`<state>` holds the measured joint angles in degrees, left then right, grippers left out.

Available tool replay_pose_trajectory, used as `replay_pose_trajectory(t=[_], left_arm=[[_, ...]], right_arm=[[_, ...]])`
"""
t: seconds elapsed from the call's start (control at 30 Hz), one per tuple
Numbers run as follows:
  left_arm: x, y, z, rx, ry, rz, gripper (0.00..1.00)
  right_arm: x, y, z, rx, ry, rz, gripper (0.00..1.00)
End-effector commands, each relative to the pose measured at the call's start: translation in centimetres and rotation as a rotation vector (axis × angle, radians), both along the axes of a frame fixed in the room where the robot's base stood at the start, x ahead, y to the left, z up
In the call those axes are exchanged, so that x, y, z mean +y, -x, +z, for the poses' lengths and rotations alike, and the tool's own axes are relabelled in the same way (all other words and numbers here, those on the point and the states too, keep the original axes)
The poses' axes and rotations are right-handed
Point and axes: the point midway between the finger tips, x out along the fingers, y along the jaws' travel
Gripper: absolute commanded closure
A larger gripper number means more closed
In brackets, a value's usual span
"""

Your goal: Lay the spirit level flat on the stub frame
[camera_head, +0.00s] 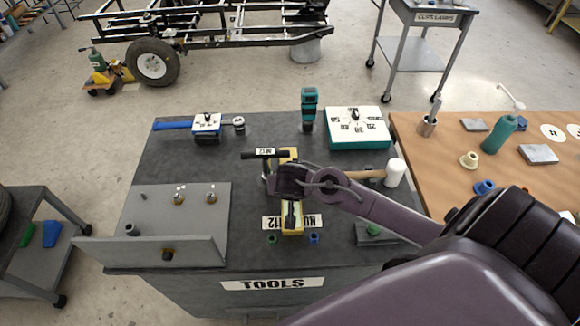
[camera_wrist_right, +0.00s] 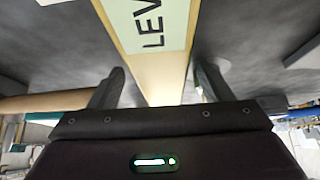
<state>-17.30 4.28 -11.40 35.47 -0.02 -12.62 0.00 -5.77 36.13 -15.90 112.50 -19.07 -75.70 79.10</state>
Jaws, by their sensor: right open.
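The spirit level is the yellow bar (camera_head: 292,231) lying on the dark tools bench, partly hidden under my right gripper (camera_head: 289,190). In the right wrist view the level (camera_wrist_right: 150,60), with a pale label reading "LEV", runs between the two fingers of my right gripper (camera_wrist_right: 161,75). These fingers are open, one on each side of the bar, with gaps visible. A grey plate with an upright front wall (camera_head: 150,250) sits at the bench's left and carries small brass fittings; it may be the stub frame, but I cannot be sure. My left gripper is not in view.
A black T-handled tool (camera_head: 262,154) lies close by the level's far end. A white-headed mallet (camera_head: 395,172) lies to the right. A teal drill (camera_head: 308,108), a teal-edged box (camera_head: 357,127) and a blue-handled wrench (camera_head: 173,125) are at the back. A wooden table (camera_head: 450,165) adjoins on the right.

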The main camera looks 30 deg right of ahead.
Motion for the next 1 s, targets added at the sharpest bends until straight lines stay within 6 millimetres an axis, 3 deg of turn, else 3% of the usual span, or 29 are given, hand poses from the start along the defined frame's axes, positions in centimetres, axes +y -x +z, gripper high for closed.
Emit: replay_pose_trajectory(t=[0.13,0.6,1.0], left_arm=[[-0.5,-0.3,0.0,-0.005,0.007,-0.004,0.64],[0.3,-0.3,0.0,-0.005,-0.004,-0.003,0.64],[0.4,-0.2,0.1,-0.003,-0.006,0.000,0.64]], right_arm=[[0.0,0.0,0.0,0.000,0.000,0.000,0.27],[0.0,0.0,0.1,-0.002,-0.001,0.000,0.89],[0.1,-0.1,1.1,-0.004,-0.005,-0.001,0.89]])
